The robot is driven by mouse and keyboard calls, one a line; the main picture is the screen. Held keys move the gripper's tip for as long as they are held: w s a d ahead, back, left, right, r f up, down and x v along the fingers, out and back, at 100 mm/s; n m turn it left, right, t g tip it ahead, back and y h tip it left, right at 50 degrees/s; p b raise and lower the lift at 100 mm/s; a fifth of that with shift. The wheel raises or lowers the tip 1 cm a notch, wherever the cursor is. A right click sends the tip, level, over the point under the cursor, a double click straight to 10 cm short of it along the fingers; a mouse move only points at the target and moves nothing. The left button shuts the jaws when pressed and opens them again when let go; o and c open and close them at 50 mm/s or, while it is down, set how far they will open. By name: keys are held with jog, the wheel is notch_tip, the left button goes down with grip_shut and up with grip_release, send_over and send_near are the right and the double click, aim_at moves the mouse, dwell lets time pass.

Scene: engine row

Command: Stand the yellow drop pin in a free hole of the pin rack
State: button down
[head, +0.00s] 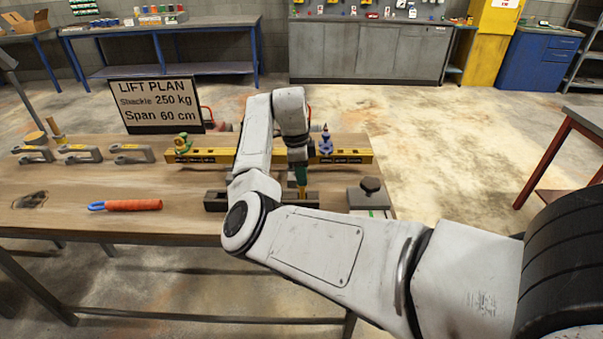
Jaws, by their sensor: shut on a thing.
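The pin rack (215,201) is a long dark block near the front of the wooden bench, partly hidden behind my arm. My gripper (302,184) points down over the rack's right end, with dark green fingers. It is shut on the yellow drop pin (303,194), of which only a small yellow part shows below the fingers. The pin's lower end is at the rack. I cannot tell whether it is in a hole or just above one, and the rack's holes are too small to make out.
A yellow beam (215,156) with green and purple fittings lies behind the rack. A grey block with a dark knob (370,187) stands to the right. An orange-handled tool (133,205) and several grey shackles (80,154) lie to the left. A sign (155,105) stands behind.

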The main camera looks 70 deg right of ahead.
jog(key=shift+f+b, duration=0.45)
jog(key=shift+f, duration=0.5)
jog(key=c, duration=1)
grip_release()
jog(key=shift+o, duration=0.2)
jog(key=r, duration=0.3)
jog(key=r+b, duration=0.1)
jog(key=r, duration=0.3)
jog(key=w+r, duration=0.1)
jog(key=r, duration=0.2)
jog(key=shift+w+a+r, duration=0.1)
jog(key=shift+a+r, duration=0.15)
jog(key=shift+r, duration=0.1)
